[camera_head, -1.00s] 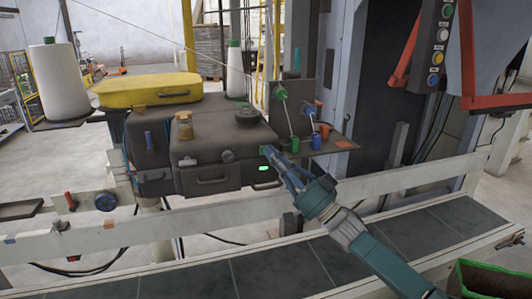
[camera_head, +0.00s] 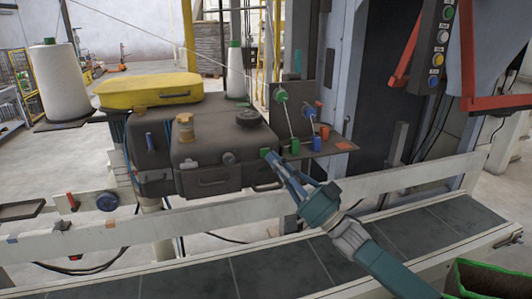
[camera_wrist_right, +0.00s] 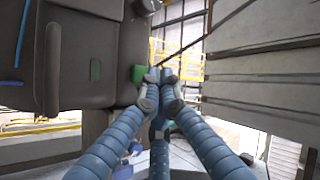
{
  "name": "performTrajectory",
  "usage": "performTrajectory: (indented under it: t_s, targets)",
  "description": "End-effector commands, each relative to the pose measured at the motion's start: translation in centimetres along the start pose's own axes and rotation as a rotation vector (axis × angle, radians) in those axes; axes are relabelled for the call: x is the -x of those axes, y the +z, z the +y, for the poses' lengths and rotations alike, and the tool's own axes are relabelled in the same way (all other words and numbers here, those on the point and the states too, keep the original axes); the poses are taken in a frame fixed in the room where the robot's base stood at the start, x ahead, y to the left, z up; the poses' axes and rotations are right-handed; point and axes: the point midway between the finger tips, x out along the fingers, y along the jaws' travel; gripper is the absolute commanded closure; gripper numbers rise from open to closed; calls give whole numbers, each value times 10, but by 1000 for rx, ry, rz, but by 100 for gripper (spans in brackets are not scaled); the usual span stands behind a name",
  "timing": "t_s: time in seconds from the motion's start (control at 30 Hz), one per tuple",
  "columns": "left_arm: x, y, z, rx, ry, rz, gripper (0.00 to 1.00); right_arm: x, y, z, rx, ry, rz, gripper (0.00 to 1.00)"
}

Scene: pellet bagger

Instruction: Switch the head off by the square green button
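The sewing head (camera_head: 222,150) is a dark grey machine body on the stand behind the conveyor. Its square green button (camera_head: 265,151) is at the right end of the front, and it shows in the right wrist view (camera_wrist_right: 138,73) just left of my fingertips. A small lamp window (camera_wrist_right: 95,69) on the front face is dark green and unlit. My right gripper (camera_head: 277,163) has its fingers together and empty, with the tips beside the button. I cannot tell whether they touch it. My left gripper is not in view.
A pale rail (camera_head: 405,180) and a dark belt conveyor (camera_head: 270,262) run across the front. A plate with coloured knobs (camera_head: 318,143) stands right of the head. A yellow cover (camera_head: 150,90) and a white thread cone (camera_head: 60,85) are at the left.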

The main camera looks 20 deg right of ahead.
Motion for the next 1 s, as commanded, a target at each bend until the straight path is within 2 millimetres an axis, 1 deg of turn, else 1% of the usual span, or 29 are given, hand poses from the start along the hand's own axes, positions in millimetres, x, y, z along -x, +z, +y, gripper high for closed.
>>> performTrajectory:
  t_s: [0.03, 0.3, 0.43, 0.57, 0.87, 0.93, 0.97, 1.0]
  targets:
    - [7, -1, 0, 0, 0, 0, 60, 2, -2, -5, -1, 2, -2, 100]
    - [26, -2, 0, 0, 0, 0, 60, 21, -3, -25, -1, 1, -1, 100]
    - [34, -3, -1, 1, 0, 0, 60, 30, -2, -34, -1, 2, -2, 100]
    - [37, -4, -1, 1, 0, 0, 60, 36, -1, -39, 0, 2, -1, 100]
    - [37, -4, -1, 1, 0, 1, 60, 38, 0, -39, 1, 0, 0, 100]
    - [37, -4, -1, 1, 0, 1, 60, 40, 2, -35, 4, 11, -2, 100]
    - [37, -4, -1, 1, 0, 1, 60, 42, 5, -31, 9, 23, -5, 100]
    - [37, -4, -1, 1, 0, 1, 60, 46, 10, -22, 18, 47, -9, 100]
